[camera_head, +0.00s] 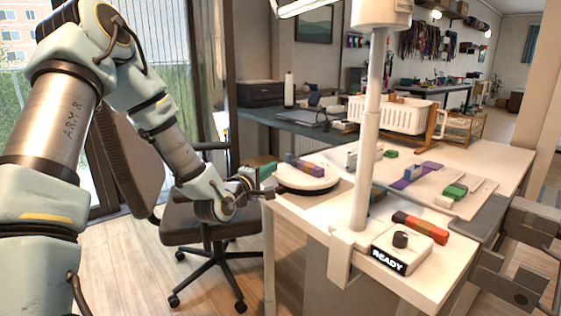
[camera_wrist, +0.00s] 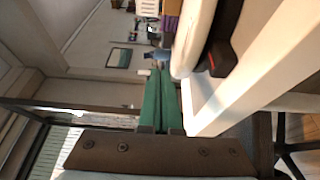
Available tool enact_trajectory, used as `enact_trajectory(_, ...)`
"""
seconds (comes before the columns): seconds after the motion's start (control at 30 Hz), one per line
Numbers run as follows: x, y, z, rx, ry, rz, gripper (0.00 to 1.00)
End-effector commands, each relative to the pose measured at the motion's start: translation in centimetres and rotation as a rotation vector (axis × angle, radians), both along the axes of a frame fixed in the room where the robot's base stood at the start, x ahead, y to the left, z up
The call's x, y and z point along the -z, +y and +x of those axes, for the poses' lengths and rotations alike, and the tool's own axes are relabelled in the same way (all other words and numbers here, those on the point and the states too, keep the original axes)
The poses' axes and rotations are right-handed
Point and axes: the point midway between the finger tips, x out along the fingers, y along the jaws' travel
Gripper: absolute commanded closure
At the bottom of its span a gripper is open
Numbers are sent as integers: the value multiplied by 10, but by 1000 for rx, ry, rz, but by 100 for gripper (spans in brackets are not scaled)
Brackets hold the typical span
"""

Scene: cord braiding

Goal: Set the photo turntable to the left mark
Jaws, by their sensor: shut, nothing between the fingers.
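The photo turntable (camera_head: 318,184) is a round white disc on a dark base at the left corner of the white table. In the wrist view, the white disc edge (camera_wrist: 189,45) and dark base (camera_wrist: 226,42) show, with a small red spot (camera_wrist: 211,62) on the base. My gripper (camera_head: 267,193) is shut and empty, just left of the turntable near its rim height. Its green fingers show in the wrist view (camera_wrist: 160,76) beside the disc. I cannot tell whether they touch. No left mark is readable.
The white table (camera_head: 290,214) has its left edge close to my gripper. A white post (camera_head: 366,140) rises right of the turntable. A READY box (camera_head: 402,250) with a black knob stands in front. An office chair (camera_head: 200,222) is below my arm.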

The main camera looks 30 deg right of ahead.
Motion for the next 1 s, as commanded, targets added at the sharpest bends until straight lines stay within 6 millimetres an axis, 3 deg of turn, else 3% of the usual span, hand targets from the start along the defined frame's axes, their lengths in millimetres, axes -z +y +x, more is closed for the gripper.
enact_trajectory(0.2,-1,-35,23,0,-1,0,100)
enact_trajectory(0.4,0,-53,34,1,-1,2,100)
enact_trajectory(1.0,0,-57,39,5,0,1,100)
